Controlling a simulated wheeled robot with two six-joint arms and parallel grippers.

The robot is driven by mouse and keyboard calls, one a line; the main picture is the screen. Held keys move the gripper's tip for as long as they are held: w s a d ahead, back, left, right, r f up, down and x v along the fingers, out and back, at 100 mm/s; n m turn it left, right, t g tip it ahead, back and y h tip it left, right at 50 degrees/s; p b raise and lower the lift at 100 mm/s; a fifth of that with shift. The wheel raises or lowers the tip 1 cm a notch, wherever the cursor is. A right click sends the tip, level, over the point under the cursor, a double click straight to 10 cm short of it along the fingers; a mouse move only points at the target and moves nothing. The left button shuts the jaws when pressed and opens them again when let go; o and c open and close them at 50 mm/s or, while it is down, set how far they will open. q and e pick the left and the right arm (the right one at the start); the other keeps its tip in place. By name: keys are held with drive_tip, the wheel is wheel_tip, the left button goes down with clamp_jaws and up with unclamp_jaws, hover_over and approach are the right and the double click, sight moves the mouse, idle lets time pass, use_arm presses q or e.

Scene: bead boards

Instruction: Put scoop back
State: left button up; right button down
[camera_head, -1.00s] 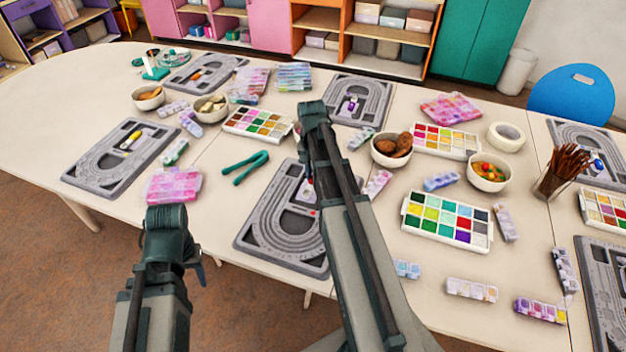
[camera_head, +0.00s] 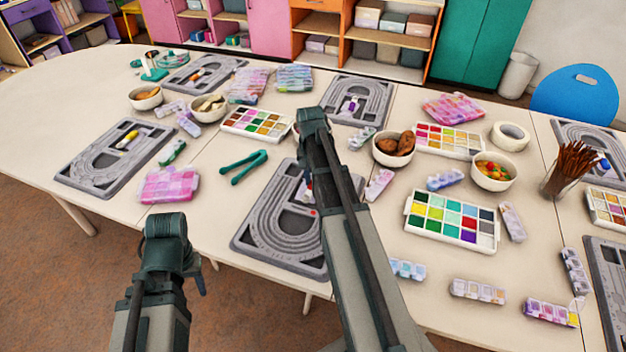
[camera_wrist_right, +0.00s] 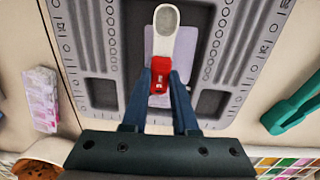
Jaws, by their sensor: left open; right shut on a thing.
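The scoop (camera_wrist_right: 163,50) has a red handle and a pale bowl with a grey inside. In the right wrist view my right gripper (camera_wrist_right: 162,82) is shut on its red handle, with the bowl pointing away from the jaws. The scoop is over a grey bead board (camera_wrist_right: 95,30), in front of a pale lilac patch on it; I cannot tell whether it touches. The same board shows in the head view (camera_head: 262,232), partly behind my right arm, which hides the right jaws. My left gripper (camera_head: 200,283) is open, low at the table's front edge, mostly hidden by its wrist.
Green tongs (camera_head: 243,167) lie left of the board. A bowl of brown pieces (camera_head: 393,149) and a paint-like bead tray (camera_head: 452,219) stand to its right. A pink bead box (camera_head: 168,185) lies to the left. Some bare table shows between them.

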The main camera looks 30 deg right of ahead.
sight(311, 183)
drive_tip(key=shift+f, duration=0.25)
drive_tip(key=c, duration=1.1)
unclamp_jaws()
drive_tip(key=shift+c, duration=0.2)
drive_tip(key=o, duration=0.5)
drive_tip(key=shift+c, duration=0.2)
wheel_tip(311, 183, up, 13)
drive_tip(key=p, duration=1.3)
drive_tip(key=shift+w+a, duration=0.15)
drive_tip(key=s+a+n, duration=0.4)
drive_tip(key=s+a, duration=0.1)
drive_tip(key=a, duration=0.5)
drive_tip(key=s+a+n, duration=0.5)
drive_tip(key=s+a, duration=0.1)
drive_tip(key=a, duration=0.4)
drive_tip(key=s+a+n+h, duration=0.1)
drive_tip(key=s+a+n, duration=0.3)
drive_tip(key=a, duration=0.6)
drive_tip(key=shift+s+n, duration=0.4)
drive_tip(key=shift+s, duration=0.5)
